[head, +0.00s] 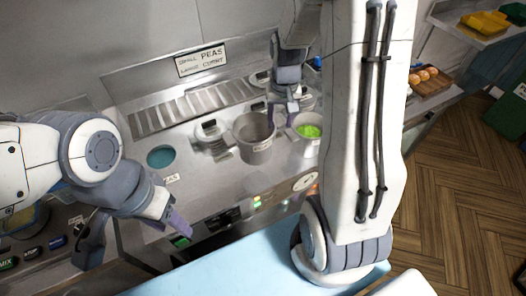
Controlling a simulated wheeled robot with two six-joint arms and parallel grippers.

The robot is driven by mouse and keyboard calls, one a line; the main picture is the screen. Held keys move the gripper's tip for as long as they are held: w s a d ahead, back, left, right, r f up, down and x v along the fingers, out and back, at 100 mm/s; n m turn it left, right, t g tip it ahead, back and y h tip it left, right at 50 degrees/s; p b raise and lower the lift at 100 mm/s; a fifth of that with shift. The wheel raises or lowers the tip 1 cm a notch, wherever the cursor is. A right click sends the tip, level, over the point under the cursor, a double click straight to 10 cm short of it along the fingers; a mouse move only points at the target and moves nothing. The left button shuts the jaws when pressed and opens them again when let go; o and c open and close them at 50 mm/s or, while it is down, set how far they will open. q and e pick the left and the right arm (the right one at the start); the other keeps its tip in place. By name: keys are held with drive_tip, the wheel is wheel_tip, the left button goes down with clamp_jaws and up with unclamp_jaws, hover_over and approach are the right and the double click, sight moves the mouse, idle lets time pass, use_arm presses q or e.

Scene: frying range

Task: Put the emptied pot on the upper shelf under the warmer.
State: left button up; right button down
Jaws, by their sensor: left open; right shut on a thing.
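A grey metal pot (250,131) with a small label on its front stands out at the middle of the steel counter, and its visible inside looks empty. My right gripper (281,118) reaches down from above at the pot's right rim and is shut on it, though the grip is partly hard to see. Whether the pot touches the counter, I cannot tell. My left gripper (176,228) is open and empty, low over the counter's front edge. I cannot make out a warmer or identify its upper shelf.
A container of green peas (309,131) sits right beside the pot. A round teal opening (161,156) is to the left, near lidded wells (209,130). At upper right are a shelf (459,34) with a yellow item (485,22) and a wooden tray of buns (436,84).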

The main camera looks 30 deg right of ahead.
wheel_tip(320, 180, down, 5)
drive_tip(key=shift+r+p, duration=0.1)
drive_tip(key=shift+p, duration=0.4)
wheel_tip(320, 180, down, 4)
drive_tip(key=shift+f+p, duration=0.15)
drive_tip(key=shift+p, duration=0.4)
drive_tip(key=shift+c, duration=1.4)
unclamp_jaws()
